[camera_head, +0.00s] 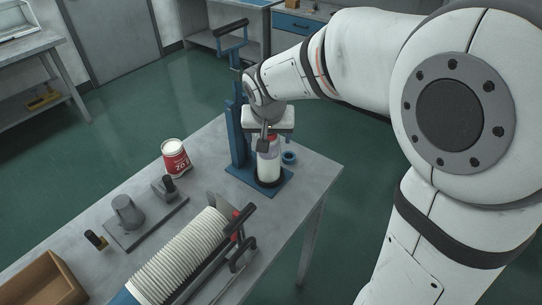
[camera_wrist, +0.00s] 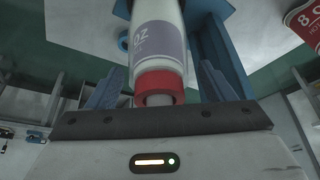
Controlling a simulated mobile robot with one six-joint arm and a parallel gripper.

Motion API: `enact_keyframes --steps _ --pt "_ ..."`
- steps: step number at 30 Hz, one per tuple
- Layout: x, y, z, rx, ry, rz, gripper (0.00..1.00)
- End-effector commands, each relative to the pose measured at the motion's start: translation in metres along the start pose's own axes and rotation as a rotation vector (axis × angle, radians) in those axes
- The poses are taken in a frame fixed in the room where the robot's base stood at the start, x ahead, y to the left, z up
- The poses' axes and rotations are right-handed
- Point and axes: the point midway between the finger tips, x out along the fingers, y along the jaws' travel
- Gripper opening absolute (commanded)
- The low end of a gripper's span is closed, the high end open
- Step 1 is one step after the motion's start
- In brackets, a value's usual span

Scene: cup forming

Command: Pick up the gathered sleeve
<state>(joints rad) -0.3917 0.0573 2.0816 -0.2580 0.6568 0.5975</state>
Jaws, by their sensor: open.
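A long ribbed white stack of nested cups (camera_head: 180,262), which looks like the gathered sleeve, lies in a cradle at the front of the table. My gripper (camera_head: 265,143) is away from it, over the blue stand at the table's far end. It is open, pointing down over a white bottle (camera_head: 268,166) with a red cap. In the wrist view my gripper (camera_wrist: 160,82) has its fingers on either side, with the red cap (camera_wrist: 160,80) between them. I cannot tell whether they touch it. The bottle's purple label shows; the stack is not in the wrist view.
The blue stand (camera_head: 238,140) has a tall post beside the bottle and a small blue ring (camera_head: 289,157). A red and white cup (camera_head: 175,158), a grey fixture (camera_head: 126,213) and a wooden box (camera_head: 45,280) stand on the grey table. A black-handled frame (camera_head: 240,225) adjoins the stack's far end.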

Motion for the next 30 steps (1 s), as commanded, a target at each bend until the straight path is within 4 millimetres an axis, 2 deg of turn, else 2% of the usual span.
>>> enact_keyframes --steps 2,22,30 --pt "-0.0001 0.0002 0.0 0.0 0.0 0.0 0.7" --pt "-0.0003 0.0011 -0.0001 0.001 0.0 0.001 0.16" --pt "-0.0012 0.0013 -0.0008 0.002 0.0 0.001 0.14"
